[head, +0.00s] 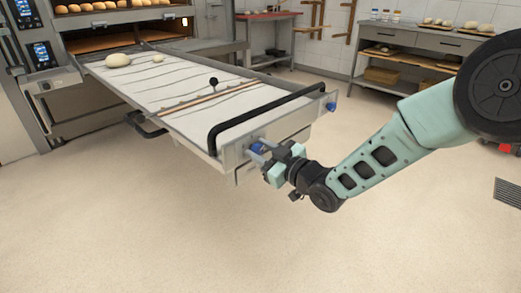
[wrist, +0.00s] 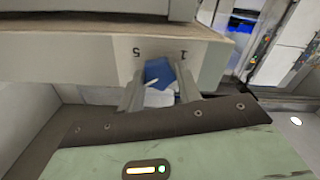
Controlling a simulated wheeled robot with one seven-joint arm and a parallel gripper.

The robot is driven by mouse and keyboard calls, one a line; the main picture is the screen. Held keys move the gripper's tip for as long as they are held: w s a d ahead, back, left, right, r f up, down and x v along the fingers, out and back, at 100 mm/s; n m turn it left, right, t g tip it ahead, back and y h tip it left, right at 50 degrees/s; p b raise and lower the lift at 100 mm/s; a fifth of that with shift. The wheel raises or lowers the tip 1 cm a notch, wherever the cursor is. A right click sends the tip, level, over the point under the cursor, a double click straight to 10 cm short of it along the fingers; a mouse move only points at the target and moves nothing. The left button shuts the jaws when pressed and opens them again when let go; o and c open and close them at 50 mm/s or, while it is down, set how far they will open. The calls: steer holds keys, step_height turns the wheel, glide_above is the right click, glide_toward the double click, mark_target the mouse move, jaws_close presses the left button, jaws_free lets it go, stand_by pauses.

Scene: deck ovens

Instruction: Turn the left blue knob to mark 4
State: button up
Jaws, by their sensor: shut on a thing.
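The left blue knob (head: 257,148) sits on the front end of the long loading tray (head: 232,157), below its black handle bar. My gripper (head: 268,155) is at this knob with its fingers around it. In the wrist view the blue knob (wrist: 157,71) is between the two grey fingers, which are shut on it. Upside-down marks 5 and 1 show on the pale plate (wrist: 120,48) above the knob. A light patch shows on the knob's lower part; the mark it points to cannot be told. The other marks are hidden.
A second blue knob (head: 331,106) is at the tray's right front corner. The black handle bar (head: 262,118) runs across the tray above my gripper. Dough pieces (head: 118,60) lie at the tray's far end by the oven. The floor in front is clear.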

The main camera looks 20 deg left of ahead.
steer(key=shift+m, duration=0.5)
steer(key=o, duration=1)
steer(key=shift+d, duration=0.15)
steer(key=p+v, duration=0.2)
steer(key=v, duration=1.5)
steer(key=shift+s+d, duration=0.1)
steer(key=shift+s, duration=0.05)
